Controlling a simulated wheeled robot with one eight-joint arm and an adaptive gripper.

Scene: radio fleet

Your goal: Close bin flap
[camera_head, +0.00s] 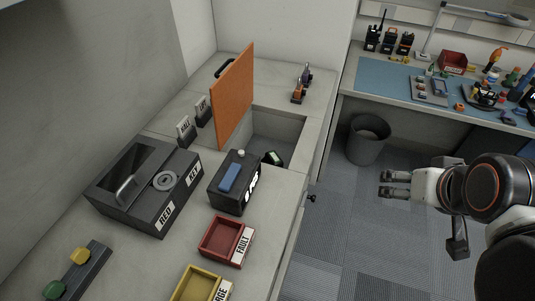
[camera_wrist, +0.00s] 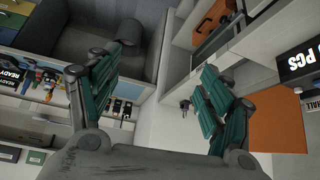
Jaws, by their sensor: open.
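The orange bin flap (camera_head: 236,95) stands open, roughly upright, beside a sunken bin opening (camera_head: 285,128) in the grey counter. A small dark object with a pale green face (camera_head: 273,158) is in or at the front of the opening. An orange panel, apparently the flap (camera_wrist: 277,122), shows at the right of the wrist view. My gripper (camera_head: 383,183) is open and empty, over the floor to the right of the counter and well apart from the flap. In the wrist view its teal fingers (camera_wrist: 165,75) are spread wide with nothing between them.
A dark box with a blue item (camera_head: 230,178), a red tray (camera_head: 222,241) and a dark RED/KEY unit (camera_head: 145,187) stand on the counter. A waste basket (camera_head: 367,140) stands on the clear carpet (camera_head: 350,235).

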